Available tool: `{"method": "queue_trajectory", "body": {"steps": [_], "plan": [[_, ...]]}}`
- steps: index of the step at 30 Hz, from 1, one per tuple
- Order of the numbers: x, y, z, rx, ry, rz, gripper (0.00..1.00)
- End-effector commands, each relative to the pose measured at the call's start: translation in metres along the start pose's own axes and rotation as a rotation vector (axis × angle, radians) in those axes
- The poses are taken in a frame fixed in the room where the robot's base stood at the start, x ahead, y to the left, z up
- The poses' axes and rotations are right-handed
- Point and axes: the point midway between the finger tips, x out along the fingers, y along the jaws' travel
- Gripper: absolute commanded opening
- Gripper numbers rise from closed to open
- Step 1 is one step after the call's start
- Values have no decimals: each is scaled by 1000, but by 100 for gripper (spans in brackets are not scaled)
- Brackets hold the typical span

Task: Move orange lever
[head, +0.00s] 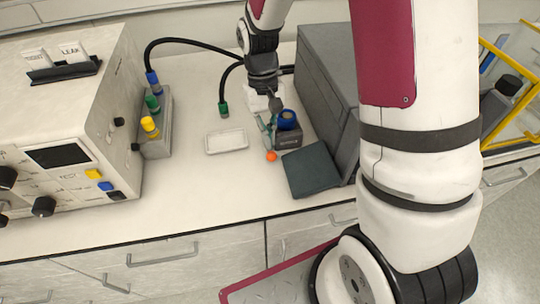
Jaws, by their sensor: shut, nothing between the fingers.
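The orange lever shows as a small orange ball (271,156) at the front of a small dark block (293,138) on the bench. A blue-topped round vessel (288,120) sits on that block. Thin teal parts (266,126) stand just left of the block, behind the ball. My gripper (275,106) points down just behind and above the teal parts and the vessel, apart from the orange ball. Its fingers are shut and empty. How close its tips are to the teal parts is too small to tell.
A white tray (226,141) lies left of the block. A dark grey box (325,75) with a lowered flap (311,170) stands right. A large control unit (70,115) and a rack with coloured caps (155,125) stand left. Black hoses (190,41) cross behind.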

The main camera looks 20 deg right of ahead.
Motion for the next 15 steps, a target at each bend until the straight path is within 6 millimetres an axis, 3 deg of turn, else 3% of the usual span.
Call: {"method": "queue_trajectory", "body": {"steps": [6,15], "plan": [[22,0,-1,0,1,0,0],[28,0,0,0,0,-1,0]]}}
